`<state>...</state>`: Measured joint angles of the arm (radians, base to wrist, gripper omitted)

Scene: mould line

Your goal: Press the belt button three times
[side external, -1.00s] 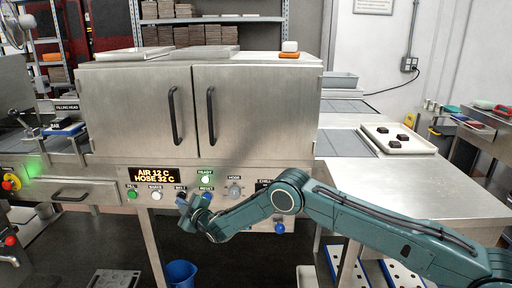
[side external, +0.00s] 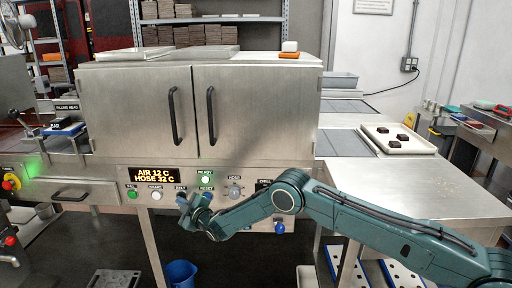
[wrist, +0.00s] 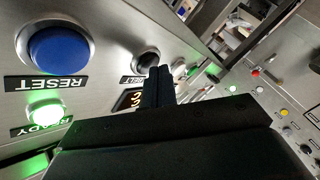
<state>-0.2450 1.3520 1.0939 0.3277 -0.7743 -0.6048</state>
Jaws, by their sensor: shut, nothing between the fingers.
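The belt button (wrist: 147,57) shows in the wrist view as a dark round button in a metal ring, beside its BELT label (wrist: 132,80). My gripper (wrist: 158,72) is shut and empty. Its fingertips lie close to the button and overlap its edge in the picture; I cannot tell whether they touch it. In the side view my gripper (side external: 186,203) is at the front panel just below the BELT label (side external: 181,185), and it hides the button there.
The blue RESET button (wrist: 58,50) and lit green READY lamp (wrist: 45,115) are beside the belt button. The display (side external: 153,175), white SHAKE button (side external: 157,196), green FILL button (side external: 132,194) and a grey knob (side external: 235,192) share the panel. Cabinet handles (side external: 211,115) project above.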

